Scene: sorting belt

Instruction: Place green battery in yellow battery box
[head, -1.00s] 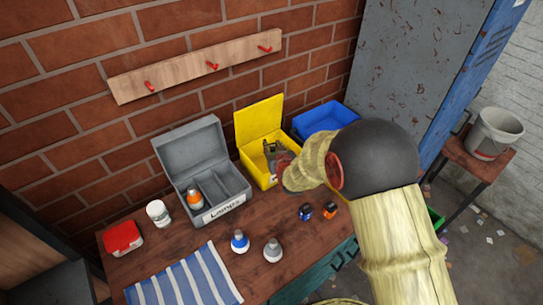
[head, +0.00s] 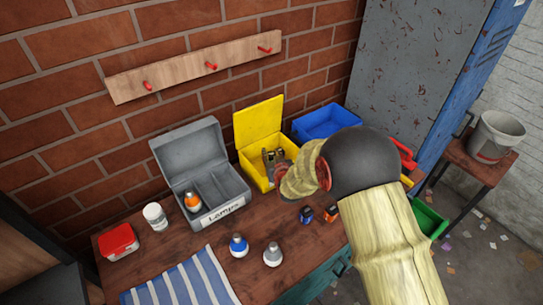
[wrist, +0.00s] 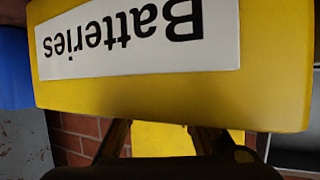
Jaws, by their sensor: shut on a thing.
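The yellow battery box (head: 258,168) stands open at the back of the bench, its lid raised against the wall. My gripper (head: 268,156) is at the box opening, fingers pointing in over its front wall. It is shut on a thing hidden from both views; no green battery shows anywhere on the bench. In the wrist view the box's yellow front (wrist: 180,95), with an upside-down "Batteries" label, fills the top. My fingers (wrist: 165,138) show dark below it, their tips hidden behind the box wall.
A blue bin (head: 325,122) stands right of the yellow box, and a grey "Lamps" box (head: 222,212) left of it. A blue battery (head: 306,214) and an orange battery (head: 331,213) stand in front, beneath my arm. Bulbs (head: 239,246) and a striped cloth (head: 185,283) lie nearer.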

